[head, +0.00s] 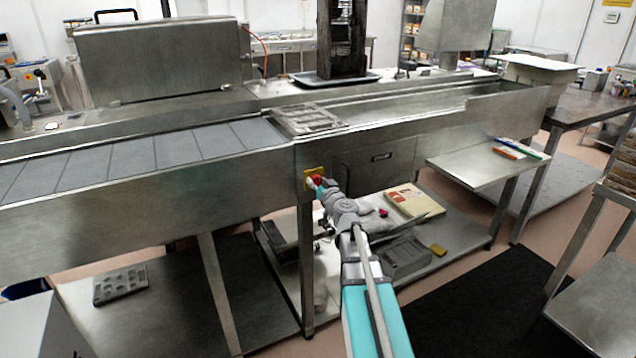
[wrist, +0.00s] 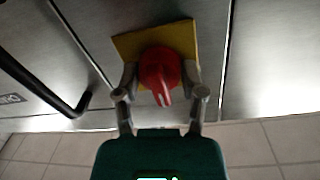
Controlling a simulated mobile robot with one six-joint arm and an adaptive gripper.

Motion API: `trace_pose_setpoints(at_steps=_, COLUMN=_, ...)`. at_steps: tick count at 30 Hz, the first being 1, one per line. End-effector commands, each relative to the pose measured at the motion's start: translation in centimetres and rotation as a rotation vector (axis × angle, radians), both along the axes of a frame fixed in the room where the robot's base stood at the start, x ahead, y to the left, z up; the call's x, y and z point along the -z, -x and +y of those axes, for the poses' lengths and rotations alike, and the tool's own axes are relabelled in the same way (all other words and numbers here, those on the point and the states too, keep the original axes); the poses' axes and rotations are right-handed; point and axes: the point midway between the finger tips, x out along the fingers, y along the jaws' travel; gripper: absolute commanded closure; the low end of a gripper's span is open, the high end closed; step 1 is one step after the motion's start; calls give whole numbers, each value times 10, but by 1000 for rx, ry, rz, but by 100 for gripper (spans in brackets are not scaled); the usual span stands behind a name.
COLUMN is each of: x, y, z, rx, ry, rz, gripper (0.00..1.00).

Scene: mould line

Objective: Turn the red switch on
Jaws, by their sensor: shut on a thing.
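The red switch (wrist: 160,72) is a round knob with a pale mark on its handle, on a yellow plate (wrist: 128,46) fixed to the steel front of the line. In the head view the red switch (head: 317,180) is small and partly covered by my gripper (head: 318,186), on the yellow plate (head: 309,173). In the wrist view my gripper (wrist: 160,84) has one finger on each side of the knob and is shut on it. The pale mark points down and slightly right in the wrist view.
A dark bar handle (wrist: 60,95) stands out from the panel left of the switch in the wrist view. A lower shelf (head: 440,240) with a box and loose items lies below the line. A steel side shelf (head: 470,165) juts out at the right.

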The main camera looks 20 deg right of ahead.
Motion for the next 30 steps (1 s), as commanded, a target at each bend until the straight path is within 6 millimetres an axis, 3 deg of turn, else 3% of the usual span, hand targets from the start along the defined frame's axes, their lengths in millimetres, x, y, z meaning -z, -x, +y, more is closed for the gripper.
trace_pose_setpoints(at_steps=14, x=-1, y=0, z=1, rx=8, ry=-120, rz=4, gripper=95)
trace_pose_setpoints(at_steps=30, x=-1, y=0, z=1, rx=7, ry=-563, rz=19, gripper=95)
